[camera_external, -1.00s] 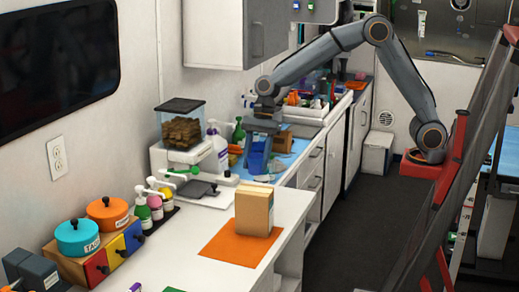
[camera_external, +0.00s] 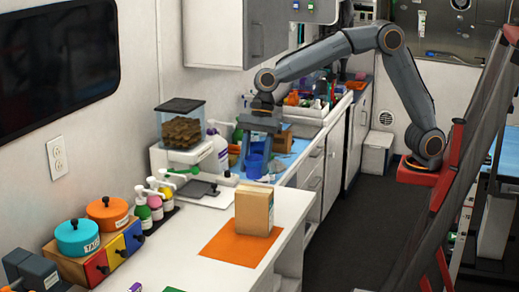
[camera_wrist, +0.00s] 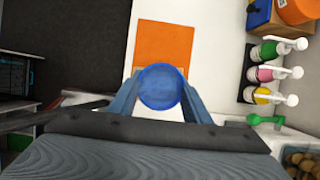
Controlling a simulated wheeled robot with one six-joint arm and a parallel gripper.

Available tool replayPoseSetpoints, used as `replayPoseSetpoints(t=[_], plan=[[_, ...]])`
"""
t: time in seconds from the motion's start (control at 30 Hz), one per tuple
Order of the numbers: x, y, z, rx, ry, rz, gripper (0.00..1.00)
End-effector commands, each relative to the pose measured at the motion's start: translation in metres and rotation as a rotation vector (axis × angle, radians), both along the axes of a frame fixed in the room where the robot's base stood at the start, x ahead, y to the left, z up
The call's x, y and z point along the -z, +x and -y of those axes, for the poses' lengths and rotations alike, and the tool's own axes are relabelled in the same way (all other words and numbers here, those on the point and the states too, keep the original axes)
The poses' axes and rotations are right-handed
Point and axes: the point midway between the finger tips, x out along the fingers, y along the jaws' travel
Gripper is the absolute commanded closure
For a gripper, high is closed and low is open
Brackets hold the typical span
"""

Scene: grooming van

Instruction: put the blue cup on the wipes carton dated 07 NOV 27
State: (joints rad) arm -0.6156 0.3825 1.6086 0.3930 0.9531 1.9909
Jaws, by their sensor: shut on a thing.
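My gripper (camera_external: 257,152) is shut on the blue cup (camera_external: 254,166), which it holds upright over the far part of the counter. In the wrist view the cup (camera_wrist: 160,84) sits between the two fingers (camera_wrist: 160,96), its round rim facing the camera. A tan carton (camera_external: 253,211) stands upright on an orange mat (camera_external: 226,247) on the white counter, nearer the external camera than the cup. Its date cannot be read. In the wrist view the cup hides most of the carton, in front of the orange mat (camera_wrist: 165,42).
Three pump bottles (camera_external: 155,200) and a wooden box (camera_external: 115,250) with two lidded pots stand left of the carton. A kibble dispenser (camera_external: 182,130) stands at the wall.

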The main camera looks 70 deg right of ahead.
Motion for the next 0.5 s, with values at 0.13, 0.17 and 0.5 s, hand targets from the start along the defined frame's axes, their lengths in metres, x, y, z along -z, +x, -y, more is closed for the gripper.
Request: replayPoseSetpoints(t=[0.13, 0.17, 0.5], plan=[[0.01, 0.0, 0.0, 0.001, 0.0, 0.0, 0.77], [0.013, 0.0, 0.001, 0.0, -0.001, -0.001, 0.77], [0.042, 0.0, 0.0, -0.001, 0.0, 0.001, 0.77]])
